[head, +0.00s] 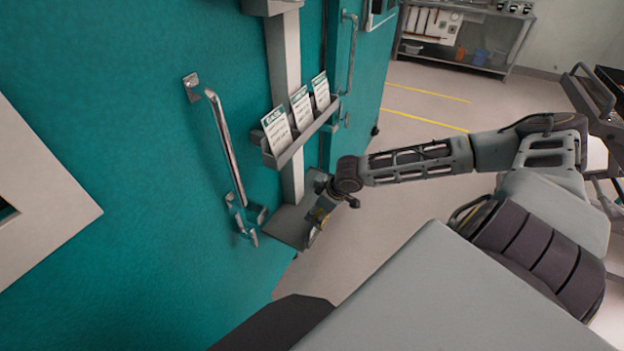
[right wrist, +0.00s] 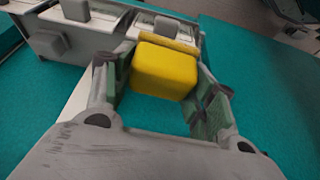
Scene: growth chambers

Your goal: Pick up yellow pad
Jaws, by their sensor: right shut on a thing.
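The yellow pad (right wrist: 164,71) is a rounded yellow block in the right wrist view, between the two fingers of my right gripper (right wrist: 165,88). The gripper is shut on it, with a green-padded finger at each side. In the head view my right gripper (head: 318,212) is at the small grey shelf (head: 290,228) low on the teal chamber wall. My left gripper is not in view.
A metal door handle (head: 226,145) stands out from the teal wall (head: 150,130) left of the shelf. Above the shelf, a grey rack (head: 305,133) holds several white and green cards. Open floor (head: 410,215) lies to the right.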

